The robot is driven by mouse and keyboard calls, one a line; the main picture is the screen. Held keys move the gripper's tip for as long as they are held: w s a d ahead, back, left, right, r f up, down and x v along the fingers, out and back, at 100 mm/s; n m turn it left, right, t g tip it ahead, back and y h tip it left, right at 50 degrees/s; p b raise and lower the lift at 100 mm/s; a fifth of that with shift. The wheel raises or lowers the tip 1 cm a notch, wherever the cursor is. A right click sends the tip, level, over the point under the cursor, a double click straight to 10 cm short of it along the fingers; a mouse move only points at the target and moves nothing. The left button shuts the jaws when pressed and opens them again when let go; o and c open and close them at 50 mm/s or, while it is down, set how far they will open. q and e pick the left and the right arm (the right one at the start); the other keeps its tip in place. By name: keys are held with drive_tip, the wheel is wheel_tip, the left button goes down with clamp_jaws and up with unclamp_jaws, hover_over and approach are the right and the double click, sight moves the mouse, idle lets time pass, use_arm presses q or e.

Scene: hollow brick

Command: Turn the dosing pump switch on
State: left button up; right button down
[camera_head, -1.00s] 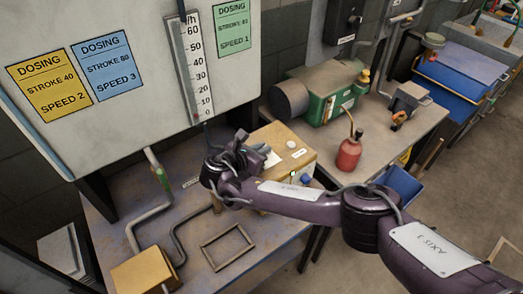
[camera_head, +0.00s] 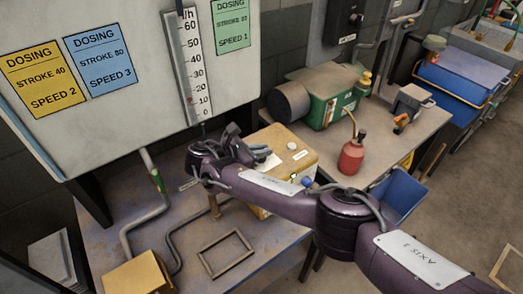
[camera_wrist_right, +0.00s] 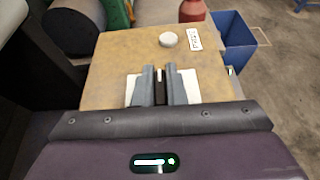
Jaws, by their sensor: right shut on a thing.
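The dosing pump is a yellow-tan box (camera_head: 303,157) on the bench, partly behind my right arm in the head view. In the right wrist view, the box top (camera_wrist_right: 118,55) carries a white plate (camera_wrist_right: 131,88), a round white knob (camera_wrist_right: 168,40) and a small label. My right gripper (camera_wrist_right: 160,75) is over the white plate, its two grey fingers close together on a narrow dark piece, likely the switch (camera_wrist_right: 160,88). The fingers hide most of it, so its position cannot be told. In the head view the right gripper (camera_head: 258,156) reaches the box from the left. My left gripper is not in view.
A panel with dosing cards (camera_head: 99,62) and a gauge (camera_head: 192,70) stands behind the bench. A red oil can (camera_head: 351,157) and a green machine (camera_head: 325,95) are on the table to the right. An empty frame (camera_head: 228,252) and pipes lie in front.

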drive_tip(key=c, duration=1.5)
unclamp_jaws()
drive_tip(key=shift+s+a+f, duration=0.1)
drive_tip(key=shift+s+f, duration=0.1)
drive_tip(key=shift+f, duration=0.2)
drive_tip(key=shift+o, duration=0.5)
drive_tip(key=shift+w+a+r, duration=0.1)
drive_tip(key=b+v, duration=0.2)
drive_tip(key=v, duration=0.5)
drive_tip(key=shift+s+a+r, duration=0.15)
drive_tip(key=shift+s+a, duration=0.1)
drive_tip(key=shift+a, duration=0.05)
